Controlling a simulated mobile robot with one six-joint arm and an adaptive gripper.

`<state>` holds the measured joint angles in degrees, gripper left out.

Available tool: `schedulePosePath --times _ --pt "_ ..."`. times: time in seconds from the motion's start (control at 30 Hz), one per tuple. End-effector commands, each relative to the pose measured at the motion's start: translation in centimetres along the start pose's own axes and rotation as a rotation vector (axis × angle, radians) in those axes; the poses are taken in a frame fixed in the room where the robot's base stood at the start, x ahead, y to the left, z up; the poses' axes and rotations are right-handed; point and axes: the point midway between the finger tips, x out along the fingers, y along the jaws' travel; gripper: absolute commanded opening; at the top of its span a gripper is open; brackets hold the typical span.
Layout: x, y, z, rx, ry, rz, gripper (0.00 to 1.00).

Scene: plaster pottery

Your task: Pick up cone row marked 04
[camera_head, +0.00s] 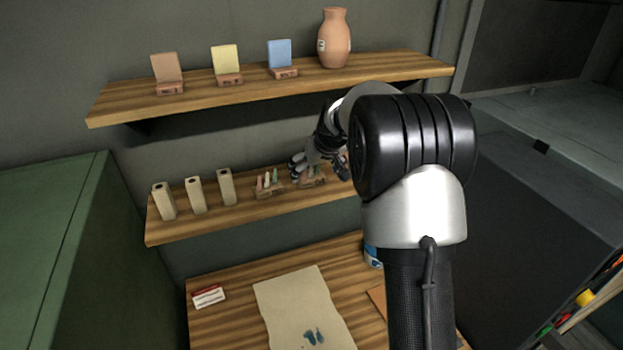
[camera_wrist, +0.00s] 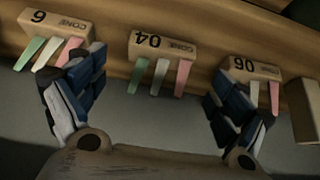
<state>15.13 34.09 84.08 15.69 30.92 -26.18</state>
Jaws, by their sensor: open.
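The cone row marked 04 (camera_wrist: 163,45) is a tan block with one green, one white and one pink cone. It appears upside down in the wrist view, at the upper middle. It stands on the lower wooden shelf, partly behind my gripper in the head view (camera_head: 313,182). My gripper (camera_wrist: 155,95) is open and empty. Its two dark fingers are spread to either side of the 04 row, apart from it in the picture. The fingers also show at the shelf in the head view (camera_head: 319,168).
A cone row marked 06 (camera_wrist: 252,68) is partly behind the right finger. One marked 6 (camera_wrist: 55,24) is partly behind the left finger. Several square tubes (camera_head: 195,195) stand left on the lower shelf (camera_head: 215,219). The upper shelf (camera_head: 200,97) overhangs with test tiles and a vase (camera_head: 334,40).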

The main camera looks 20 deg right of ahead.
Motion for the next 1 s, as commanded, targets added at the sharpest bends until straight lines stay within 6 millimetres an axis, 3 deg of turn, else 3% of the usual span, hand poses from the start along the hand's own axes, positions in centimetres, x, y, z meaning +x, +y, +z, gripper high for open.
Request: schedulePosePath --times 0.23,0.53,1.0 --pt "3.6 0.1 -0.3 0.0 -0.002 0.0 0.92" --pt "4.1 0.1 -0.3 0.0 0.0 0.0 0.92" --pt "4.1 0.1 -0.3 0.0 -0.001 0.0 0.61"
